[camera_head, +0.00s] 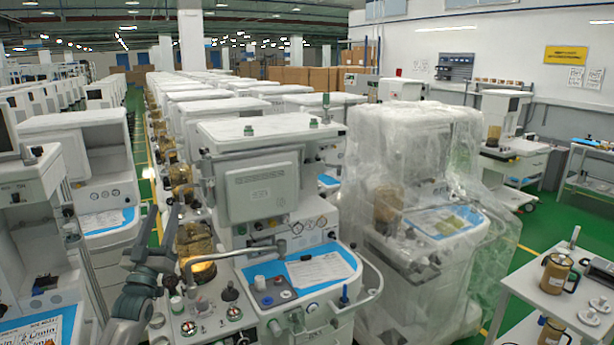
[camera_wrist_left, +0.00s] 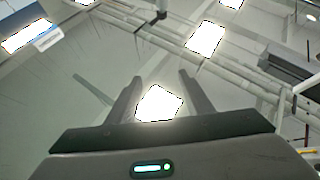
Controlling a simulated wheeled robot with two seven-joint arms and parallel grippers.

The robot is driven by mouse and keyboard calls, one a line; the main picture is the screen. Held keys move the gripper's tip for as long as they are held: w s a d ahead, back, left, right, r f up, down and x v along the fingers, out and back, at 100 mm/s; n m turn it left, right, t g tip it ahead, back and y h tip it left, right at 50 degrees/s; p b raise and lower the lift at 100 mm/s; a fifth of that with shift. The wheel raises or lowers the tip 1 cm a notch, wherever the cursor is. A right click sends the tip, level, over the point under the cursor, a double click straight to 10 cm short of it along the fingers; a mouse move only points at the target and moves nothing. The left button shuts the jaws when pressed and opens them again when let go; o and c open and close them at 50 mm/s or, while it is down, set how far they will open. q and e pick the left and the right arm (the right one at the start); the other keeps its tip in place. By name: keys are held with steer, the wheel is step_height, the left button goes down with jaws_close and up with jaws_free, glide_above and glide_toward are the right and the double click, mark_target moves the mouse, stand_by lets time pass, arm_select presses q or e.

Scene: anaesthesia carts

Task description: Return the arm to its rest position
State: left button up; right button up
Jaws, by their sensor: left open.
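My left arm (camera_head: 138,290) comes in at the lower left of the head view, bent upward beside the nearest anaesthesia cart (camera_head: 262,190). My left gripper (camera_head: 173,214) is at its upper end, small and partly lost against the cart's parts. In the left wrist view the two fingers of the left gripper (camera_wrist_left: 160,77) stand apart with nothing between them. That view looks up at the ceiling and a bright lamp panel (camera_wrist_left: 159,103). Whether the arm touches the cart cannot be told. My right gripper is not in view.
A cart in clear plastic wrap (camera_head: 415,200) stands right of the nearest cart. A white trolley (camera_head: 540,293) with brown jugs is at the lower right. Another cart (camera_head: 35,235) stands close on the left. Green floor (camera_head: 570,232) shows at the right.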

arm_select(q)
step_height(320, 180, down, 22)
steer(key=w+a+m+g+y+b, duration=0.1)
steer(key=w+a+m+g+y, duration=0.15)
steer(key=m+g, duration=0.35)
steer(key=s+d+f+n+g+b, duration=0.1)
steer(key=s+d+f+g+b, duration=0.15)
steer(key=s+f, duration=0.75)
steer(key=s+d+f+g+b, duration=0.1)
steer(key=s+f+g, duration=0.2)
steer(key=f, duration=1.5)
steer(key=s+d+f+n+g+b, duration=0.15)
steer(key=s+f, duration=0.45)
steer(key=f, duration=0.8)
steer(key=s+d+f+g+b, duration=0.2)
steer(key=s+f+g, duration=0.1)
steer(key=s+f, duration=1)
steer(key=s+d+f+g+b, duration=0.2)
steer(key=s+d+f+g, duration=0.1)
steer(key=s+f, duration=1.1)
steer(key=s+d+f+g+b, duration=0.1)
steer(key=s+f, duration=0.3)
steer(key=s, duration=1.2)
steer(key=s+d+f+g+h+b, duration=0.1)
steer(key=s+d+f+g+b, duration=0.1)
steer(key=s, duration=1.5)
step_height(320, 180, down, 2)
steer(key=shift+d+f+g, duration=0.2)
steer(key=shift+d+g, duration=0.65)
steer(key=shift+g, duration=0.15)
